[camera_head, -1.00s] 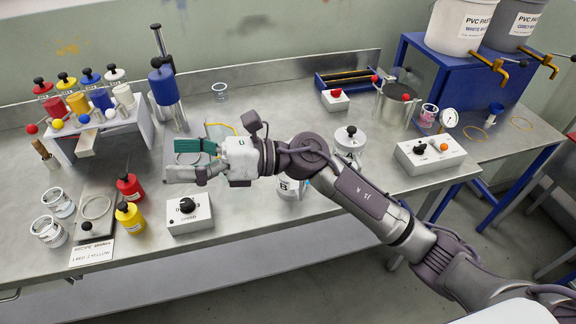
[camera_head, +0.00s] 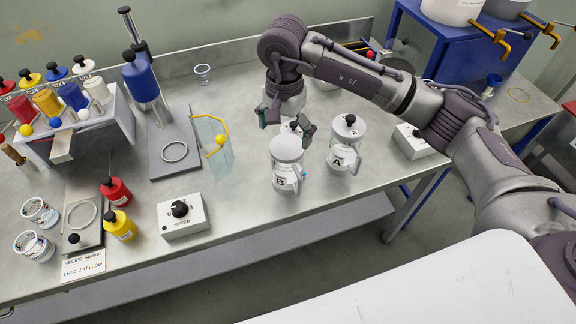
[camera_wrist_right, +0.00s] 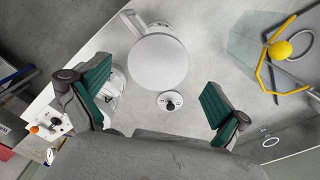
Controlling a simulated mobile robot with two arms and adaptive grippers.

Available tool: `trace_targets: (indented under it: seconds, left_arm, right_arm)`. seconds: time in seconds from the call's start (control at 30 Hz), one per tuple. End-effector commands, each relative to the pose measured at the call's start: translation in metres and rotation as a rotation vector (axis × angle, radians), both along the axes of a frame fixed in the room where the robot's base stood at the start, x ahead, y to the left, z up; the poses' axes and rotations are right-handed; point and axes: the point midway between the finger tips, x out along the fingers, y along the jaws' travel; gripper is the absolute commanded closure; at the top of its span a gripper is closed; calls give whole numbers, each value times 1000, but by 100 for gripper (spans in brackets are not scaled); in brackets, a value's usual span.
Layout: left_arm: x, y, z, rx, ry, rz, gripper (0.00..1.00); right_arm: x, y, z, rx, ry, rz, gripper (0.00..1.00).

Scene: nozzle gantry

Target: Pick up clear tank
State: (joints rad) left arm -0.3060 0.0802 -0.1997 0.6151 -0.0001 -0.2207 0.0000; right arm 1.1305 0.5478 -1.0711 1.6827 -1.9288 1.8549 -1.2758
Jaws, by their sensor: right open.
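Two see-through tanks with white lids stand upright on the steel bench. Tank B (camera_head: 287,170) is nearer the front edge, and tank A (camera_head: 344,153) stands to its right with a black knob on its lid. My right gripper (camera_head: 288,119) is open and empty, pointing down just above and behind tank B's lid; contact cannot be told. In the right wrist view, tank B's round lid (camera_wrist_right: 158,62) shows between the open green-padded fingers (camera_wrist_right: 155,76). Tank A (camera_wrist_right: 116,84) is partly hidden by one finger. My left gripper is out of view.
A clear sheet with a yellow edge (camera_head: 217,140) stands left of tank B. A dial box (camera_head: 183,217), a blue press (camera_head: 143,78) and a paint bottle rack (camera_head: 122,112) are further left. Another control box (camera_head: 412,141) is right of tank A.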

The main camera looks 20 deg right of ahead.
Motion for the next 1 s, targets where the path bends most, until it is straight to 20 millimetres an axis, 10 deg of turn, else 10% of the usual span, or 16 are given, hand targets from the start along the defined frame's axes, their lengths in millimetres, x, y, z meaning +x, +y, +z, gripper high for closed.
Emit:
trace_targets:
  seconds: [0.9, 1.0]
  left_arm:
    - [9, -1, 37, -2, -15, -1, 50]
    - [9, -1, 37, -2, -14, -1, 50]
  right_arm:
    - [1, -3, -79, 3, 0, -1, 0]
    - [1, -3, -79, 3, 0, -1, 13]
